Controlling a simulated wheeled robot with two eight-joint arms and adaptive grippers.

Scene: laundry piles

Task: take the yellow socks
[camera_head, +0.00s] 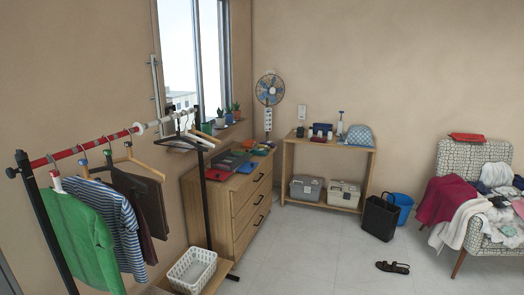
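I cannot make out any yellow socks for certain in the head view. Folded cloth items (229,161) in dark, red, green and orange tones lie on top of the wooden dresser (246,205), too small to identify one by one. A heap of clothes (462,207), mostly crimson and white, lies on the patterned armchair (476,153) at the right, and anything under it is hidden. Neither of my grippers is in view.
A clothes rack (50,222) with hanging garments stands at the left, a white basket (192,271) near its foot. A wooden shelf table (326,145) stands at the back wall. A black bin (380,218), blue bucket (402,208) and sandal (392,267) are on the floor (315,255), otherwise clear centrally.

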